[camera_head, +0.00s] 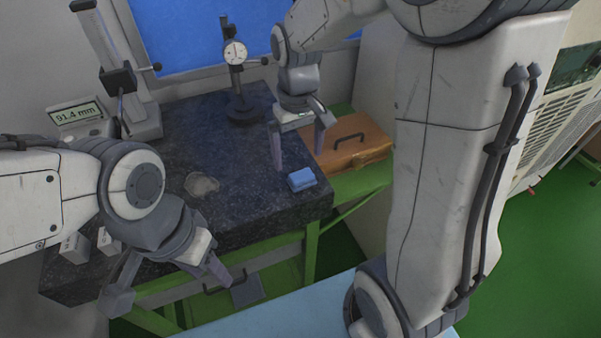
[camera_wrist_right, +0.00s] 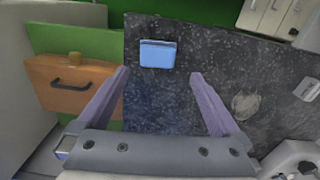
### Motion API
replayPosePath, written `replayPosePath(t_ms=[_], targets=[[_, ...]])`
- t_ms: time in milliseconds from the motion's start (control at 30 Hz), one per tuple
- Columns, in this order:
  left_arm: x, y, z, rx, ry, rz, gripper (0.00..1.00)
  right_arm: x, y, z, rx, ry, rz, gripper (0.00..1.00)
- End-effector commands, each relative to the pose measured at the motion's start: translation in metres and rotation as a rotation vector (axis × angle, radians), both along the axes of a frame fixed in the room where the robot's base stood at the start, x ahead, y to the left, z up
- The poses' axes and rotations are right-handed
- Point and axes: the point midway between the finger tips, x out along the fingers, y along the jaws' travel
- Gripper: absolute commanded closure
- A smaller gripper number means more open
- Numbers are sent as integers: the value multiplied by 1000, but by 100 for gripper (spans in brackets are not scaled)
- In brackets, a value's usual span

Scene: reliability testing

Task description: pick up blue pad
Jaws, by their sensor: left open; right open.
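The blue pad (camera_head: 302,179) is a small light-blue block lying on the dark granite table (camera_head: 255,215), near its right front corner. My right gripper (camera_head: 298,160) is open and empty above the table, just behind the pad. In the right wrist view the pad (camera_wrist_right: 158,54) lies ahead of the open fingers (camera_wrist_right: 158,78), between their lines and apart from both. My left gripper (camera_head: 165,285) is open and empty at the table's front edge, well to the left of the pad.
An orange-brown case (camera_head: 350,145) with a black handle stands right of the table. A dial gauge on a stand (camera_head: 237,75) and a height gauge reading 91.4 mm (camera_head: 80,115) stand farther back. A greyish round piece (camera_head: 201,185) lies mid-table. White blocks (camera_head: 75,247) sit at the left.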

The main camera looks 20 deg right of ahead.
Motion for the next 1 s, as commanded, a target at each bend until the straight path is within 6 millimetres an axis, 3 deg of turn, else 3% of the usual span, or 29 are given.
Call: replayPosePath(t_ms=[167, 433, 733, 933, 1000], targets=[[0, 0, 7, 0, 0, -1, 50, -3, -2, -12, 1, 4, -1, 0], [0, 0, 19, 0, 0, -3, 50, -7, -6, -50, 0, 3, 0, 0], [0, 0, 19, 0, 0, -4, 50, -6, -6, -56, 0, -2, -1, 0], [0, 0, 19, 0, 0, -3, 50, -6, -6, -56, 0, -2, -1, 76], [0, 0, 19, 0, 0, -3, 50, -6, -6, -56, 0, -2, -1, 80]])
